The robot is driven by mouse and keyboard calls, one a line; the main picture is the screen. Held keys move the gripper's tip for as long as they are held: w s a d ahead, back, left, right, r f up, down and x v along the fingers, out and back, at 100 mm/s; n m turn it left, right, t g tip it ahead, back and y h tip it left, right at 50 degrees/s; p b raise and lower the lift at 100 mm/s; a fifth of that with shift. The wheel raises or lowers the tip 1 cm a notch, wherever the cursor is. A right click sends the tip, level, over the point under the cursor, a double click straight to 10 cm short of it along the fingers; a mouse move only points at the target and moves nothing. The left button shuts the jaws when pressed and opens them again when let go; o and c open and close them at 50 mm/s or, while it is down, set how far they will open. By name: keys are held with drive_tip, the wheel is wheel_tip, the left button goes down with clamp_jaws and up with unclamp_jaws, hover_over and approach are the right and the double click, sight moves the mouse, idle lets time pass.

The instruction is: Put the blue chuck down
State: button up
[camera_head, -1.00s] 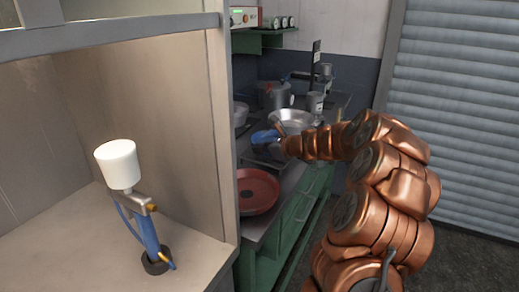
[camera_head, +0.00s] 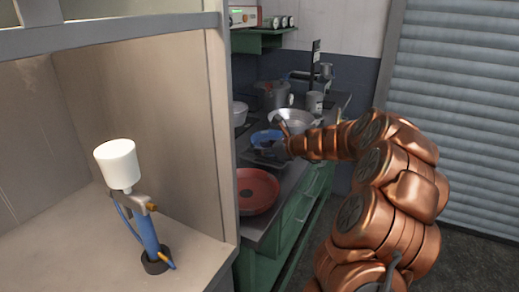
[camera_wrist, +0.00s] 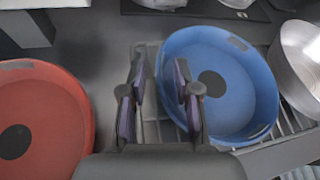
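The blue chuck (camera_wrist: 235,85) looks like a round shallow blue dish with a dark disc at its centre. In the wrist view it lies flat on a wire rack (camera_wrist: 285,130). It also shows in the head view (camera_head: 264,137), partly hidden by my gripper (camera_head: 284,138). In the wrist view, the two fingers of my gripper (camera_wrist: 158,80) stand apart on either side of the chuck's left rim, with a clear gap between them. The right finger overlaps the inside of the chuck; whether it touches is unclear.
A red dish (camera_wrist: 45,105) lies left of the rack, and it shows nearer in the head view (camera_head: 257,190). A metal pan (camera_head: 290,121) sits close behind the chuck. A pot (camera_head: 272,95) stands farther back. A shelf unit with a spray gun (camera_head: 145,225) is at the left.

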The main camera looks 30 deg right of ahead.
drive_tip(key=v, duration=1)
drive_tip(key=shift+s, duration=0.2)
drive_tip(key=shift+r, duration=0.15)
